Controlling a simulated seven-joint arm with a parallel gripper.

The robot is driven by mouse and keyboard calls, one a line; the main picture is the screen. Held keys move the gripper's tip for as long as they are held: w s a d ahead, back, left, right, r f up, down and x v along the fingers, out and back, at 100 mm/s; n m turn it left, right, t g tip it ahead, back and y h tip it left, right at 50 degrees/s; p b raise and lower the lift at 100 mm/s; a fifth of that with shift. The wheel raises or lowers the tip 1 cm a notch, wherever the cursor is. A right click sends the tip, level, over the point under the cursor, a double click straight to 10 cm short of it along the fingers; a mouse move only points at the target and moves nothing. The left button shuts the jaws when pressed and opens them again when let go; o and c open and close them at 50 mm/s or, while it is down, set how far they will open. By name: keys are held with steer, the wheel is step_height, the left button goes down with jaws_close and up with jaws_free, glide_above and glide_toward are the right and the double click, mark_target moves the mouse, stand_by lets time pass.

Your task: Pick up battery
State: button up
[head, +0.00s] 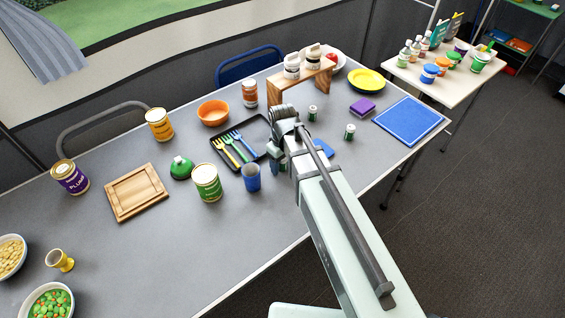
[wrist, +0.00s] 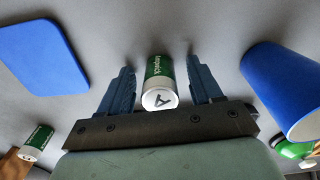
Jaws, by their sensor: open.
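A green battery (wrist: 158,80) with white lettering and a white end lies between my gripper's two blue fingers in the wrist view. My gripper (wrist: 160,88) is open, with one finger on each side of the battery and a small gap showing. In the head view my gripper (head: 281,158) is low over the table, right of the blue cup (head: 251,178), and the arm hides most of this spot. Two other small green-and-white cylinders, (head: 312,113) and (head: 349,132), stand beyond the arm. One such cylinder also shows at lower left in the wrist view (wrist: 38,139).
The blue cup stands close on the right in the wrist view (wrist: 284,88). A flat blue piece (wrist: 42,52) lies upper left there. A black tray (head: 260,126) with forks, a green can (head: 207,183) and a wooden riser (head: 290,91) are nearby.

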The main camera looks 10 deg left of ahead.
steer(key=shift+c, duration=0.3)
jaws_close()
steer(key=shift+r, duration=0.15)
